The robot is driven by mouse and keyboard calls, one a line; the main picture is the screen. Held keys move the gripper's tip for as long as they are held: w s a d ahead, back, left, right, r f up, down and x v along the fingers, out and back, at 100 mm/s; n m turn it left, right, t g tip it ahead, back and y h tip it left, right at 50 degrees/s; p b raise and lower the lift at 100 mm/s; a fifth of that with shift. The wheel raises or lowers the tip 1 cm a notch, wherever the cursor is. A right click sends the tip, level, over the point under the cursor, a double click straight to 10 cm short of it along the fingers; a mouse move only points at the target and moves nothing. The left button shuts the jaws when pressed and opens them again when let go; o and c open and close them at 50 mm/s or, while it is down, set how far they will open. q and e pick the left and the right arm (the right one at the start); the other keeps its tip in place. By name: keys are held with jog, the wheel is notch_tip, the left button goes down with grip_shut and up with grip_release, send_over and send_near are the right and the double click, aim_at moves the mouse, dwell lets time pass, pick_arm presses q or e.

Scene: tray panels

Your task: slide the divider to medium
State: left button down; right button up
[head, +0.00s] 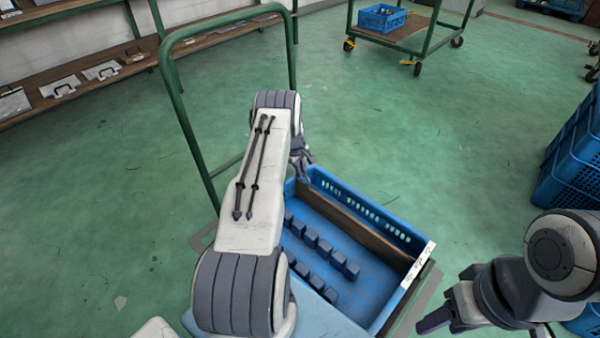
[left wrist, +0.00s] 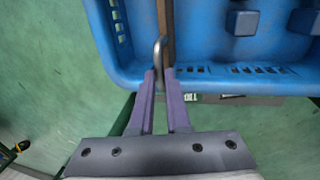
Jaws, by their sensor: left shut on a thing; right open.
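The divider (head: 358,230) is a thin brown panel standing upright in the blue tray (head: 330,182), close to and roughly parallel with the slotted far wall. In the left wrist view the divider (left wrist: 166,18) ends at the tray's rim (left wrist: 215,80) with a grey metal loop (left wrist: 158,52). My left gripper (left wrist: 162,72) is shut on the divider at this loop. In the head view the left gripper (head: 304,170) is at the tray's far-left corner, partly hidden by my arm. My right gripper (head: 436,318) is open and empty, right of the tray.
Two rows of blue blocks (head: 325,250) stand on the tray floor, on the near side of the divider. A white marked strip (head: 420,264) lies on the tray's right rim. Blue crates (head: 575,150) are stacked at right. A green rail (head: 180,100) stands behind my left arm.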

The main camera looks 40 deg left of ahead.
pick_arm(q)
jog(key=c, duration=0.9)
grip_release()
jog(key=shift+r, duration=0.15)
jog(key=r+p, duration=0.1)
jog(key=r, duration=0.2)
jog(key=s+r+p, duration=0.1)
jog(key=r, duration=0.2)
jog(key=s+r+p, duration=0.1)
jog(key=r, duration=0.3)
jog(key=shift+a+p, duration=0.1)
jog(key=shift+p, duration=0.3)
